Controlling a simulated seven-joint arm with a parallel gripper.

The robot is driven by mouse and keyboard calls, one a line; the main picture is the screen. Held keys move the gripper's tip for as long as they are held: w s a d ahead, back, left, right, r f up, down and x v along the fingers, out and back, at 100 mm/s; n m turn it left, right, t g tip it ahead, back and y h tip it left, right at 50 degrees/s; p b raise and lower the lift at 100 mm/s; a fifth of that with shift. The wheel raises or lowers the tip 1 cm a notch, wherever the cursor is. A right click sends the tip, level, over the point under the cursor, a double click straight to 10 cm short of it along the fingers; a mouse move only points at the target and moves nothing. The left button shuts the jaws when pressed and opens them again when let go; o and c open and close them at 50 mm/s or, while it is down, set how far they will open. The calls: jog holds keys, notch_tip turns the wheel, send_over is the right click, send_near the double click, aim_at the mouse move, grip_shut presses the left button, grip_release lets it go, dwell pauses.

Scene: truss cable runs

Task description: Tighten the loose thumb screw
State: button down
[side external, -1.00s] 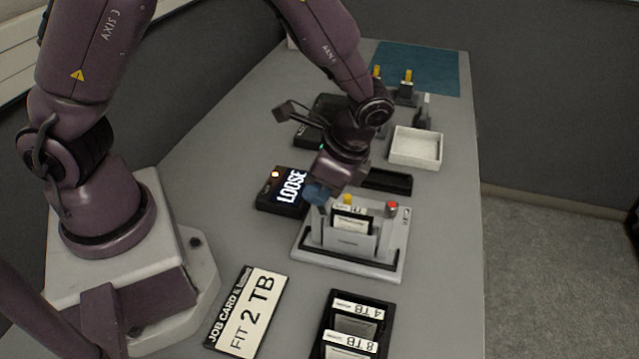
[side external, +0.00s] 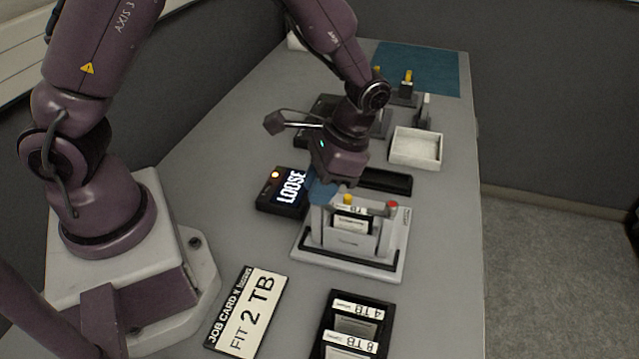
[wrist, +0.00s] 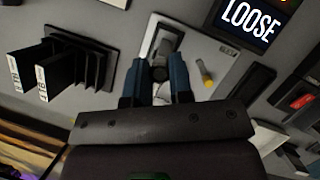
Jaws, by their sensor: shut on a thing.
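My gripper (wrist: 161,85) has blue fingers and is shut on a small dark round knob (wrist: 160,73), which looks like the thumb screw. The fingers hide most of it. In the side external view, my gripper (side external: 321,193) is at the left end of the light grey dock (side external: 300,246), and the screw cannot be made out there. A drive (side external: 351,222) with a white label stands upright in the dock. A black display (side external: 263,198) beside the dock reads LOOSE, with an orange light lit on it.
A yellow-topped post (side external: 347,199) stands close to the fingers, and a red button (side external: 392,206) is at the dock's right. A black rack (side external: 325,328) with labelled drives is in front. A job card (side external: 247,312) reads FIT 2 TB. A white tray (side external: 416,148) is behind.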

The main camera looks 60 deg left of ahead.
jog(key=n+h, duration=0.1)
jog(key=n, duration=0.3)
jog(key=shift+n+h, duration=0.4)
dwell(0.4)
jog(key=c, duration=1)
grip_release()
jog(key=v, duration=1.3)
jog(key=shift+a, duration=0.2)
jog(key=s+a+r+m+t, duration=0.1)
jog(key=s+a+r+t, duration=0.1)
jog(key=s+r+t, duration=0.3)
jog(key=s+a+r+t, duration=0.2)
jog(key=s+r+t, duration=0.3)
jog(key=s, duration=0.5)
jog(key=shift+s+m+y, duration=0.2)
jog(key=shift+m+y, duration=0.1)
jog(key=shift+m, duration=0.1)
